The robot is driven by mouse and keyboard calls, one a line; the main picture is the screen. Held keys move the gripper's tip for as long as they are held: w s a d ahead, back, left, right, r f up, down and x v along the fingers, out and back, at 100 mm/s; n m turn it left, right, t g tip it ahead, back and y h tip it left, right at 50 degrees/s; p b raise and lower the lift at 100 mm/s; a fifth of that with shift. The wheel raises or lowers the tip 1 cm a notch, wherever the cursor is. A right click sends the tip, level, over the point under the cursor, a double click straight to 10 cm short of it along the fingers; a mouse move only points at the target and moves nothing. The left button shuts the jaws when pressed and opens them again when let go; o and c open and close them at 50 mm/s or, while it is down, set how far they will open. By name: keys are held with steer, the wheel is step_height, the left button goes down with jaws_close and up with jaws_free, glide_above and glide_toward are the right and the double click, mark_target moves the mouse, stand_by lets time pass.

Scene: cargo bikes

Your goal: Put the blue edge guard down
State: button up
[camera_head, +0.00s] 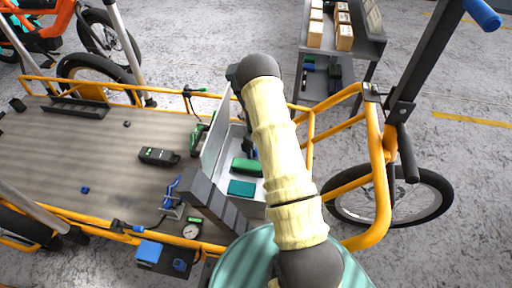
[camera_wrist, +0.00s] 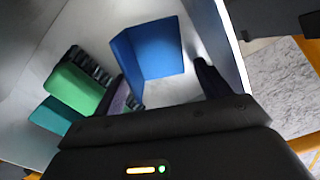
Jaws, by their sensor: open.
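The blue edge guard (camera_wrist: 150,50) shows in the wrist view as an angled piece with two faces, inside a pale grey bin (camera_wrist: 55,40). My gripper (camera_wrist: 168,86) is open, one finger near the guard's lower left side and the other to its right. A gap shows between the right finger and the guard; whether the left finger touches it I cannot tell. In the head view the bin (camera_head: 214,140) stands at the right end of the cargo bed, and my arm hides the guard and my fingers.
A green block (camera_wrist: 76,88) and a teal block (camera_wrist: 50,119) lie left of the guard in the bin. Yellow rails (camera_head: 375,150) edge the bed. Dark grey blocks (camera_head: 213,203) stand before the bin. A black-and-green device (camera_head: 158,156) and a dial gauge (camera_head: 191,230) lie nearby.

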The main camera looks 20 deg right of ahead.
step_height(320, 180, up, 12)
steer(key=p, duration=0.4)
steer(key=shift+f, duration=0.1)
stand_by(0.3)
steer(key=s+a+r+n+t, duration=0.1)
steer(key=s+a+r+n, duration=0.3)
steer(key=r+n, duration=0.3)
steer(key=s+a+r+n, duration=0.3)
steer(key=s+r+n, duration=0.2)
steer(key=r+n, duration=0.2)
steer(key=s+a+r+n, duration=0.3)
steer(key=s+r+n, duration=0.1)
steer(key=s+n, duration=0.3)
steer(key=s+a+r+n+t, duration=0.1)
steer(key=s+a+r+n, duration=0.2)
steer(key=s+n, duration=0.4)
steer(key=shift+s+r+n+t, duration=0.15)
steer(key=shift+r+n+t, duration=0.2)
steer(key=shift+n, duration=0.35)
steer(key=shift+c, duration=0.2)
stand_by(0.5)
